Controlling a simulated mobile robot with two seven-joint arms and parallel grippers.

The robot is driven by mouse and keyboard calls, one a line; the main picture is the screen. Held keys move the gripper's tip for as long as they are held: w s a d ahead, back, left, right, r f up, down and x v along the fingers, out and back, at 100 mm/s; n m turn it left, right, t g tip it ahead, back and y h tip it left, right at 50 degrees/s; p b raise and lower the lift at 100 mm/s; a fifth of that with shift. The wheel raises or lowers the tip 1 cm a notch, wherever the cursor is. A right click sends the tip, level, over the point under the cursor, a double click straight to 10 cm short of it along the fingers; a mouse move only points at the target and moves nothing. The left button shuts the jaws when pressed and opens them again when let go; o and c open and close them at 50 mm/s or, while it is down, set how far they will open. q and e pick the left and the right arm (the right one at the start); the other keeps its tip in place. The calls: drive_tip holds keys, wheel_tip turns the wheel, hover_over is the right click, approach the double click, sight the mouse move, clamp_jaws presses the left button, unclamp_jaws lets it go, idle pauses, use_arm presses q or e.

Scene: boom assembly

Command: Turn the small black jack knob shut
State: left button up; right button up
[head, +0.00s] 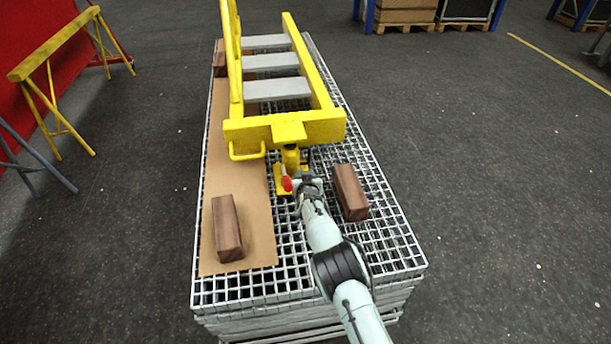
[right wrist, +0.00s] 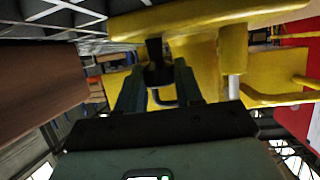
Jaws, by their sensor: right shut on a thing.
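A small yellow jack (head: 291,158) with a red part (head: 287,184) stands on the grating under the near end of the yellow boom frame (head: 285,131). My right gripper (head: 309,184) is at the jack's near right side. In the right wrist view, my right gripper (right wrist: 158,74) has its two fingers shut around the small black knob (right wrist: 154,48), against the yellow jack body (right wrist: 205,60). The turn of the knob cannot be told. In the head view the arm's end mostly hides the knob. My left gripper is not in view.
The grating table (head: 300,285) carries a brown board (head: 238,175) on its left. Yellow trestles (head: 50,90) stand at the left.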

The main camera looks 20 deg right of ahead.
drive_tip(key=shift+s+f, duration=0.15)
drive_tip(key=shift+f, duration=0.2)
drive_tip(key=o, duration=1)
drive_tip(key=shift+r, duration=0.2)
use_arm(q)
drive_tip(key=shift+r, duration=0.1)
use_arm(e)
drive_tip(key=shift+r, duration=0.1)
drive_tip(key=shift+s+a+r+p, duration=0.1)
drive_tip(key=shift+s+r+p, duration=0.3)
drive_tip(key=shift+s+p, duration=0.1)
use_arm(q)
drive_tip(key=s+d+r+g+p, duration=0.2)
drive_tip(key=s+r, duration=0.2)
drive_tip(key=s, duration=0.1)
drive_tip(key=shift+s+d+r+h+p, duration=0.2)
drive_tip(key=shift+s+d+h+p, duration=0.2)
use_arm(e)
drive_tip(key=v, duration=1.2)
drive_tip(key=shift+a+f, duration=0.2)
drive_tip(key=shift+a, duration=0.1)
